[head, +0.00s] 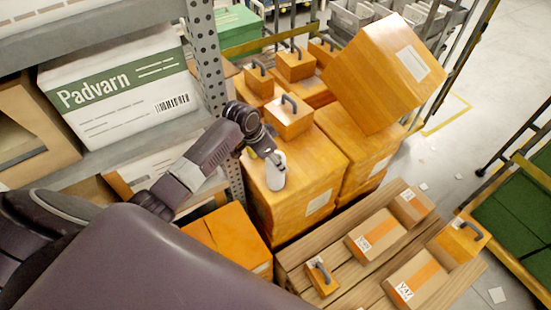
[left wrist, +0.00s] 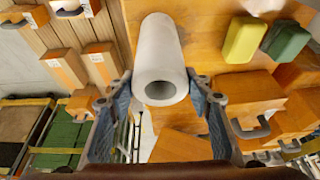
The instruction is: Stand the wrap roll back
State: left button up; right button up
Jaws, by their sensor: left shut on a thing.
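The wrap roll (head: 277,173) is a small white cylinder over the top of a tall orange wooden box (head: 300,183) in the head view. In the left wrist view the roll (left wrist: 160,38) shows its hollow core end towards the camera. My left gripper (head: 268,152) is shut on the roll, with one finger on each side of it, as its fingers (left wrist: 160,88) also show in the left wrist view. In the head view the roll looks roughly upright. I cannot tell whether it touches the box top. My right gripper is not in view.
A handled box (head: 288,117) stands just behind the roll. A large tilted box (head: 385,72) leans over the stack. A pallet (head: 300,263) with cartons lies at front right. A metal rack post (head: 205,55) and shelf cartons (head: 120,95) are close on the left.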

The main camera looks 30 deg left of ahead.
pick_arm(q)
jog(key=shift+w+f, duration=0.1)
jog(key=shift+f, duration=0.35)
jog(key=o, duration=1.1)
jog(key=b+v, duration=0.3)
jog(key=v, duration=0.9)
